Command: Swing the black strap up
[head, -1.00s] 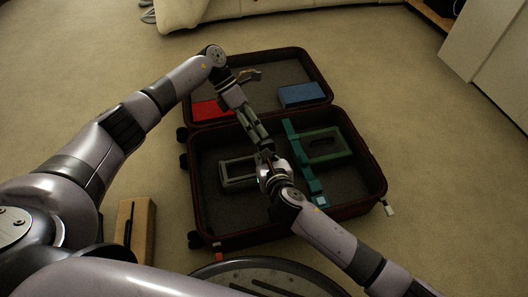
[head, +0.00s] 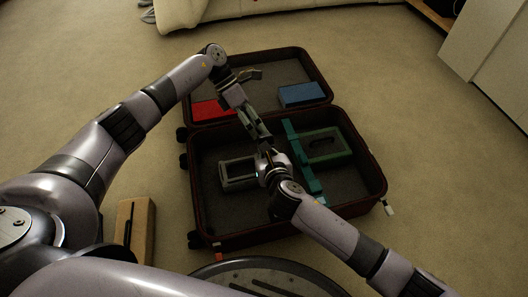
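The open suitcase (head: 205,243) lies on the floor, its lid at the back. I cannot clearly pick out the black strap against the dark lining and my arms. A teal strap-like strip (head: 291,139) runs across the right part of the base. My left gripper (head: 258,131) points down over the suitcase near the hinge side; I cannot tell whether its fingers are apart. My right wrist reaches in from the lower right and ends close to the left gripper.
A red item (head: 205,109) and a blue block (head: 302,95) lie in the lid. A tan box (head: 145,225) stands left of the suitcase. Carpet is clear to the right.

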